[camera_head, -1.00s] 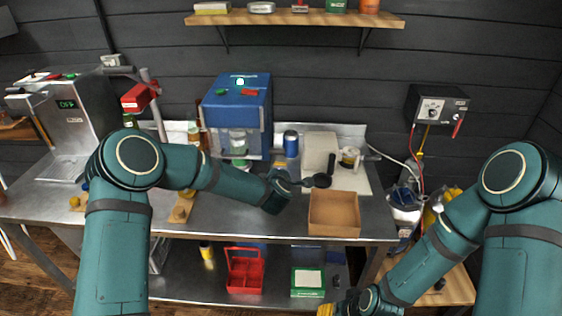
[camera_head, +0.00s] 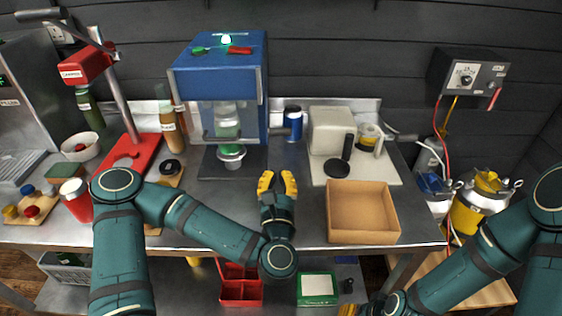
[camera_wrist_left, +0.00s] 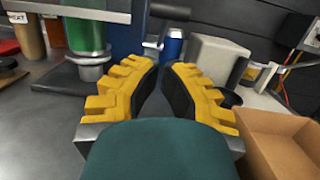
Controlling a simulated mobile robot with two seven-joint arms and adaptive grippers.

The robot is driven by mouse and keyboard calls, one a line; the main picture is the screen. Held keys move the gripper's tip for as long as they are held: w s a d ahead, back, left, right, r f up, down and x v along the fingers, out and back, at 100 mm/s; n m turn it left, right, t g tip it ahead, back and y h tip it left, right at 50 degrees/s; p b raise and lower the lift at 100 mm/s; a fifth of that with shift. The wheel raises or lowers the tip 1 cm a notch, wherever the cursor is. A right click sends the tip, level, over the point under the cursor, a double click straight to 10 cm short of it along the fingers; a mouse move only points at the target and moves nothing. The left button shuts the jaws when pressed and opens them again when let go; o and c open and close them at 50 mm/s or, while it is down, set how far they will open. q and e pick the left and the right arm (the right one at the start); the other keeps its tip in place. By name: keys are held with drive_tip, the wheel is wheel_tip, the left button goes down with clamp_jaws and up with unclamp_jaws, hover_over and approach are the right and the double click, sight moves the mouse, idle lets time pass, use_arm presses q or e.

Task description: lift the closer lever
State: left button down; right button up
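A blue machine (camera_head: 218,85) stands at the back of the steel bench, with a silver-and-green can (camera_head: 226,122) inside it. A short dark lever-like bar (camera_head: 281,131) sticks out at its right side; a dark handle (camera_wrist_left: 168,12) also shows at the top of the left wrist view. I cannot tell for sure that this is the closer lever. My left gripper (camera_head: 277,181) is open and empty, with yellow fingers pointing at the back, in front of and below the bar. In the left wrist view its fingers (camera_wrist_left: 161,72) stand apart. My right gripper is mostly cut off at the bottom edge.
A red press stand (camera_head: 130,152) with a grey handle (camera_head: 38,15) is at the left. A blue can (camera_head: 292,122) stands behind the bar. An open cardboard box (camera_head: 362,238) is right of my left gripper. Bare bench lies between the gripper and the blue machine.

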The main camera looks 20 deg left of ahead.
sight(276, 131)
use_arm(q)
drive_tip(key=p+x, duration=0.2)
drive_tip(key=x, duration=0.7)
drive_tip(key=shift+w, duration=0.35)
drive_tip(key=shift+a+r+p, duration=0.1)
drive_tip(key=shift+r+p, duration=0.05)
drive_tip(key=shift+p, duration=0.2)
drive_tip(key=r+g+p, duration=0.1)
drive_tip(key=p, duration=0.1)
drive_tip(key=w+r+g+p, duration=0.1)
drive_tip(key=p, duration=0.2)
drive_tip(key=r+h+p, duration=0.1)
drive_tip(key=r+p, duration=0.1)
drive_tip(key=p, duration=0.1)
drive_tip(key=shift+w+a+r+g, duration=0.1)
drive_tip(key=shift+w+a+g, duration=0.2)
drive_tip(key=shift+w+g, duration=0.1)
drive_tip(key=shift+w+a+r, duration=0.15)
drive_tip(key=shift+w+r, duration=0.45)
